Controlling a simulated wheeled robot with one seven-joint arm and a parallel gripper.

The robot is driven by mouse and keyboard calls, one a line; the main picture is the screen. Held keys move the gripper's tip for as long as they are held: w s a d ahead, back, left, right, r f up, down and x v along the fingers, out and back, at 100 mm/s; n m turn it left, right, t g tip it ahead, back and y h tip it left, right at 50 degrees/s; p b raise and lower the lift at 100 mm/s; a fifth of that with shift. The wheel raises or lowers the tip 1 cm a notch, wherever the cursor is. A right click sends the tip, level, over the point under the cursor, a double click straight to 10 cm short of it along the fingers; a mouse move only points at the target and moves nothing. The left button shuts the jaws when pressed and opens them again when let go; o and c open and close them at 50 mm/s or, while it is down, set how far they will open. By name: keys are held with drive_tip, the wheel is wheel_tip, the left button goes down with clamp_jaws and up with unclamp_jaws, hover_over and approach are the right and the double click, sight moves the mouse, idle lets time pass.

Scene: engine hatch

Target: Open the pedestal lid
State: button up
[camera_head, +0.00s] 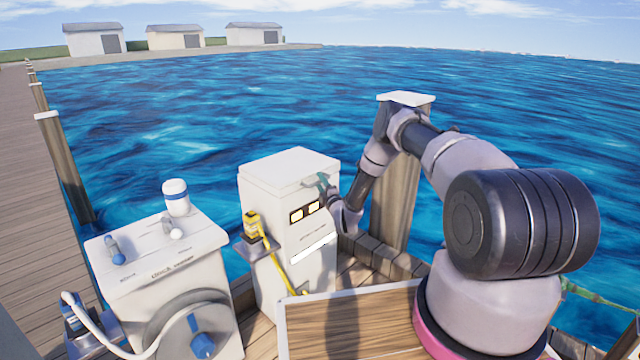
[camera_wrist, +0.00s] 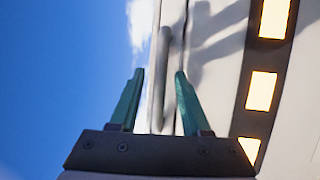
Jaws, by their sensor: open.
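The white pedestal (camera_head: 290,240) stands at the middle of the dock edge in the head view. Its flat lid (camera_head: 285,168) lies closed on top. My gripper (camera_head: 321,182) is at the lid's front edge, near the right corner. In the wrist view my gripper (camera_wrist: 159,72) is open, with one green finger on each side of a thin grey bar (camera_wrist: 161,75) along the lid's edge. A gap shows between the bar and the fingers; I cannot tell whether either finger touches it. Lit windows (camera_wrist: 264,90) on the pedestal face show to the right.
A white dock cabinet (camera_head: 130,280) with a hose reel and small bottles on top stands at the left. A yellow device (camera_head: 252,224) with a yellow cable hangs at the pedestal's left side. A wooden post (camera_head: 398,200) stands behind my arm. Open water lies behind the pedestal.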

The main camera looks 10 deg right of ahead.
drive_tip(key=shift+w, duration=0.15)
clamp_jaws()
idle(1.4)
